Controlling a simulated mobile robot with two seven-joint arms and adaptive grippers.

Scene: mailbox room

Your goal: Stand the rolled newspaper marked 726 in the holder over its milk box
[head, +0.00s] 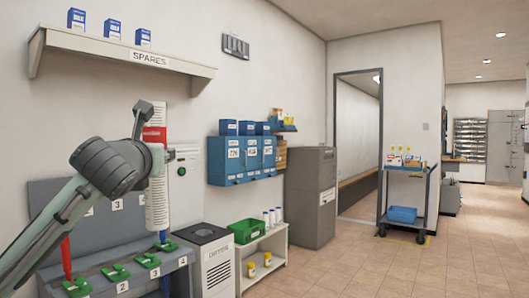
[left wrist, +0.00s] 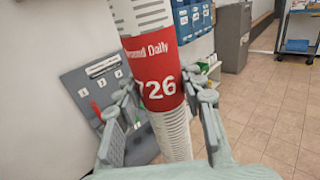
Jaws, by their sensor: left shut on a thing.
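The rolled newspaper (head: 157,205) is a long white roll with a red band, held upright in the head view. In the left wrist view the red band on the roll (left wrist: 160,80) reads 726 below the word Daily. My left gripper (head: 156,145) is shut on it around the band; its two fingers show either side of the roll in the left wrist view (left wrist: 168,98). The blue milk boxes (head: 241,160) hang on the wall to the right, with white number labels too small to read surely. Small blue blocks stand above them. My right gripper is not in view.
A grey rack (head: 75,210) with numbered slots and green clips stands below the roll. A grey bin (head: 212,262), a white shelf (head: 263,243) with a green crate (head: 246,231), and a grey cabinet (head: 311,205) line the wall.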

